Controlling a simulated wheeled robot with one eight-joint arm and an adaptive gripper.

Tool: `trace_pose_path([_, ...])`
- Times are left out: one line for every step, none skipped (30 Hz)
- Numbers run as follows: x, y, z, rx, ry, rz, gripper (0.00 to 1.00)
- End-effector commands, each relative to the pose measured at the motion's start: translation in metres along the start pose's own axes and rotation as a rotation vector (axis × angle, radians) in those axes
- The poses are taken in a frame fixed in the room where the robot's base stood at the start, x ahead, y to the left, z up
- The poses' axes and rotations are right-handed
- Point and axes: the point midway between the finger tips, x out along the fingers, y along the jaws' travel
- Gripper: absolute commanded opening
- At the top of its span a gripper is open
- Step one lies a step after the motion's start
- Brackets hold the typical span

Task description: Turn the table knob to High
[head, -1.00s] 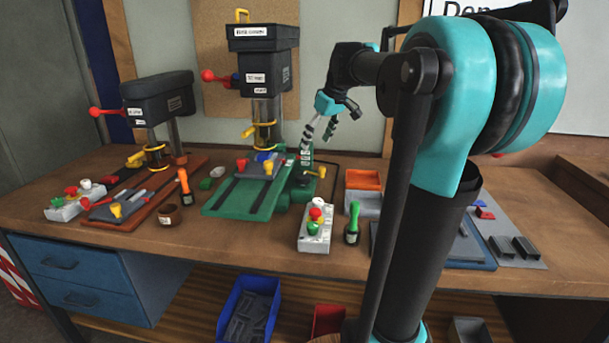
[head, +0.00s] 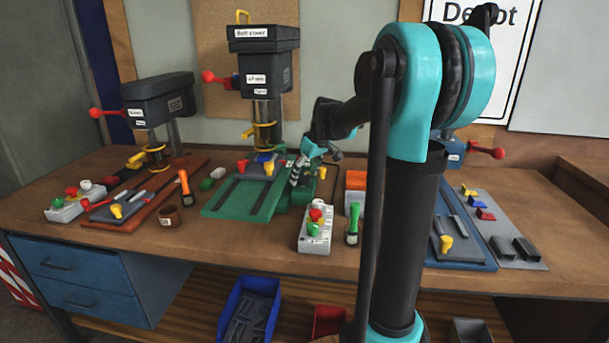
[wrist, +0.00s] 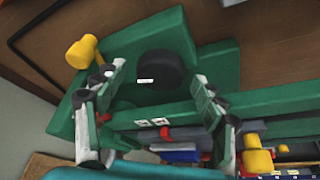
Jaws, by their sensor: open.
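A round black knob (wrist: 160,70) with a small white label on its edge sits on the green machine base (wrist: 220,65) in the wrist view. The label's text is too small to read, and I cannot tell the knob's setting. My gripper (wrist: 158,76) is open, with one finger to each side of the knob; I cannot tell whether either finger touches it. In the head view my gripper (head: 297,172) is low beside the column of the middle drill press (head: 264,80), at its green base (head: 240,195). The knob is not distinguishable there.
A yellow handle (wrist: 82,52) stands close to my left finger. A grey control box (head: 316,236) with coloured buttons and a green-handled tool (head: 352,225) stand in front. A second drill press (head: 158,100) stands left.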

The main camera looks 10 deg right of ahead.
Motion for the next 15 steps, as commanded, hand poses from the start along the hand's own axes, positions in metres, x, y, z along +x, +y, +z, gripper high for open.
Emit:
trace_pose_path([0.0003, 0.0, 0.0, 0.0, 0.0, 0.0, 0.7])
trace_pose_path([0.0002, 0.0, 0.0, 0.0, 0.0, 0.0, 0.7])
trace_pose_path([0.0001, 0.0, 0.0, 0.0, 0.0, 0.0, 0.7])
trace_pose_path([0.0001, 0.0, 0.0, 0.0, 0.0, 0.0, 0.7])
trace_pose_path([0.0001, 0.0, 0.0, 0.0, 0.0, 0.0, 0.7])
trace_pose_path([0.0, 0.0, 0.0, 0.0, 0.0, 0.0, 0.68])
trace_pose_path([0.0, 0.0, 0.0, 0.0, 0.0, 0.0, 0.65])
trace_pose_path([-0.0001, 0.0, 0.0001, 0.0, 0.0, 0.0, 0.61])
trace_pose_path([-0.0001, 0.0, 0.0001, 0.0, 0.0, 0.0, 0.56])
trace_pose_path([-0.0001, 0.0, 0.0001, 0.0, 0.0, 0.0, 0.52])
trace_pose_path([-0.0002, 0.0, 0.0001, 0.0, 0.0, 0.0, 0.49])
trace_pose_path([-0.0002, 0.0, 0.0001, 0.0, 0.0, 0.0, 0.44])
trace_pose_path([-0.0002, 0.0, 0.0001, 0.0, 0.0, 0.0, 0.4])
trace_pose_path([-0.0002, 0.0001, 0.0001, 0.0, 0.0, 0.0, 0.36])
trace_pose_path([-0.0002, 0.0001, 0.0001, 0.0, 0.0, 0.0, 0.31])
